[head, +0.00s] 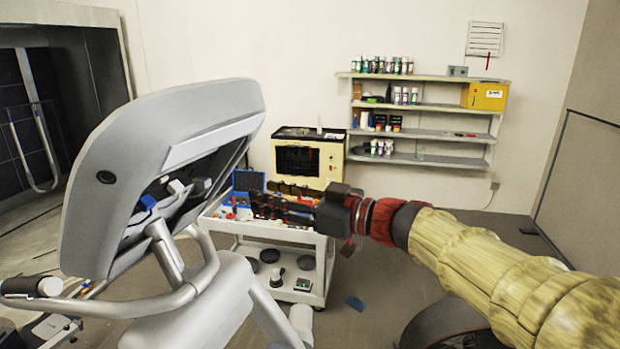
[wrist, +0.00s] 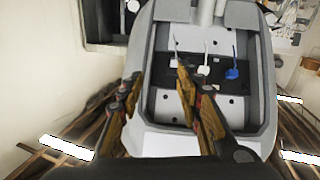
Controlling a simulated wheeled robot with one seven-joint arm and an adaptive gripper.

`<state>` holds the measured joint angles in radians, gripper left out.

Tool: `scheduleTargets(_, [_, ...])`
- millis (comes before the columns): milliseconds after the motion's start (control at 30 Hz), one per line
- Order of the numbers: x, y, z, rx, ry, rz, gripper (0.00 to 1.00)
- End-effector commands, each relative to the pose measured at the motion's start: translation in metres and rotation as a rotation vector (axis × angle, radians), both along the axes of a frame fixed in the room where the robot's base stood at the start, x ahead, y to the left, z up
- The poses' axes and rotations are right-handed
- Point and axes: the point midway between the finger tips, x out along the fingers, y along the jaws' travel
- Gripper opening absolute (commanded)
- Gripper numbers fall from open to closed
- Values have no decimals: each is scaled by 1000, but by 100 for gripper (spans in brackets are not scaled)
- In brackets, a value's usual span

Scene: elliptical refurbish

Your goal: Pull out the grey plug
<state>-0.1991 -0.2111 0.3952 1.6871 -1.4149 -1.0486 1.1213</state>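The back of a grey exercise-machine console (head: 165,125) is at the left in the head view and ahead in the wrist view. Its recessed panel (wrist: 180,104) holds two pale white-grey plugs, a left one (wrist: 174,62) and a middle one (wrist: 204,70), plus a blue plug (wrist: 232,74) at the right. I cannot tell which pale plug is the grey one. The blue plug also shows in the head view (head: 147,203). My gripper (wrist: 159,76) is open, its fingers apart with nothing visible between them. In the head view my gripper (head: 262,197) is right of the console, apart from it.
A white cart (head: 320,255) with tools and a blue box (head: 247,181) stands behind my gripper. A beige machine (head: 335,155) and wall shelves (head: 440,135) with bottles are at the back. The console's handlebar (head: 130,305) juts out at lower left. Floor at right is mostly clear.

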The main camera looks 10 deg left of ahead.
Motion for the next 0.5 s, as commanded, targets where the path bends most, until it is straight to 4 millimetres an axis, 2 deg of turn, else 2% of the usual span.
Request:
scheduleTargets(100, [43,-21,-11,-42,-63,-182,35])
scheduleTargets(233, [85,-62,-35,-112,-78,-418,35])
scheduleTargets(367, [106,-115,-65,-202,-50,-640,35])
scheduleTargets(500, [103,-181,-115,-322,32,-850,35])
